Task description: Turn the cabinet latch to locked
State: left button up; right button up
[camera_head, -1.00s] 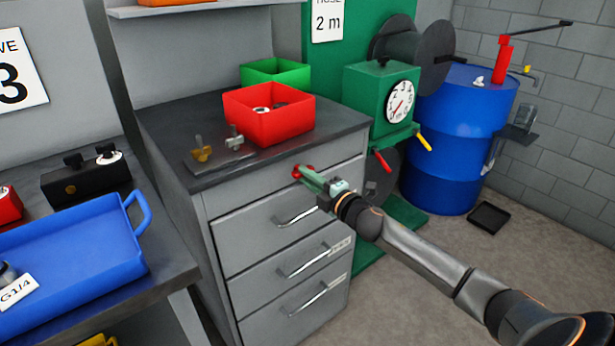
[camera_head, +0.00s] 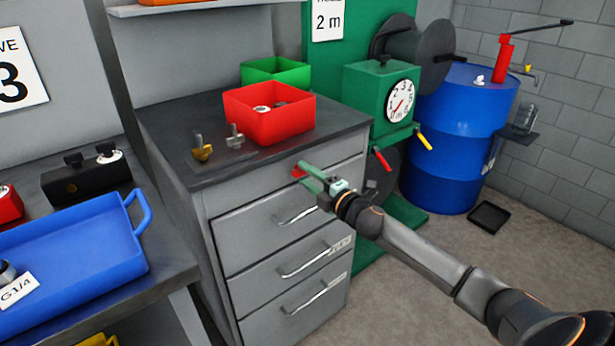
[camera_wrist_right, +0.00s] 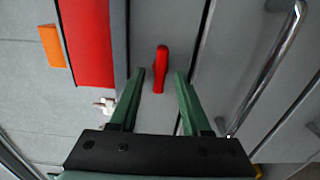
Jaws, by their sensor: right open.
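The red cabinet latch (camera_head: 297,173) is on the grey cabinet's front, just below the dark top and above the drawer handles. My right gripper (camera_head: 306,176) is open at the latch. In the wrist view its two green fingers (camera_wrist_right: 158,78) are apart, with the lever between them and a gap on each side. The fingers partly hide the latch in the head view. My left gripper is not in view.
A bright drawer handle (camera_wrist_right: 268,70) juts out near the right gripper. A red bin (camera_head: 268,128) and small metal fittings (camera_head: 203,151) stand on the cabinet top. A green gauge box (camera_head: 370,95) and a blue drum (camera_head: 445,150) are to the right.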

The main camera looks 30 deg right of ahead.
jog(key=s, duration=1.2)
jog(key=shift+s+d, duration=0.25)
jog(key=shift+d, duration=0.2)
jog(key=shift+f, duration=0.1)
